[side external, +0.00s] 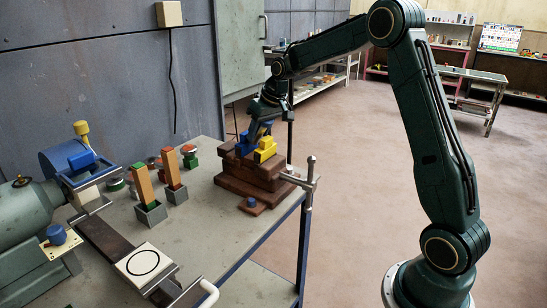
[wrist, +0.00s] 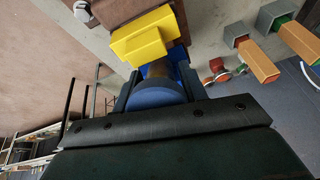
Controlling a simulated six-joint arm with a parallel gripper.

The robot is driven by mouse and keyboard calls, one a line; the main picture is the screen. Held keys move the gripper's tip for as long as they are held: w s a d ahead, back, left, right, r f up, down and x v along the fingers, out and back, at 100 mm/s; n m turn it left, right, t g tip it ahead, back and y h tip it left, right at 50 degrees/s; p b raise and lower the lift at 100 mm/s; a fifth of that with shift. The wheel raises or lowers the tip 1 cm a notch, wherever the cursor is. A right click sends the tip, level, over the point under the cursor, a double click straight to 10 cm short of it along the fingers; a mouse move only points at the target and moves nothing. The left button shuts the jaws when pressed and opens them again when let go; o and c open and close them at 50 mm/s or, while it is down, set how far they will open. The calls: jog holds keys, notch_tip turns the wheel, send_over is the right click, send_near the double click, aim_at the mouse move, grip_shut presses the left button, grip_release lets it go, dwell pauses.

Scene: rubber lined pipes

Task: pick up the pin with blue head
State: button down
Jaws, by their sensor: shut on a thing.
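The blue-headed pin (wrist: 160,93) sits between my gripper's fingers in the wrist view, its round blue head close to the palm. My gripper (side external: 259,134) is shut on it, above the stepped brown block (side external: 252,172) at the bench corner. The pin's lower part is mostly hidden, so I cannot tell whether it is still seated in the block. A yellow block (side external: 265,151) stands right beside the gripper on the brown block; it also shows in the wrist view (wrist: 148,38).
A clamp with a handle (side external: 308,175) stands right of the brown block. A small brown plate with a blue knob (side external: 251,202) lies in front. Two orange bars in grey sockets (side external: 150,212) stand left. A blue and green machine (side external: 50,210) fills the bench's left end.

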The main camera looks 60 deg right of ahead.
notch_tip(320, 180, up, 19)
dwell(0.6)
jog(key=shift+f, duration=0.1)
dwell(0.7)
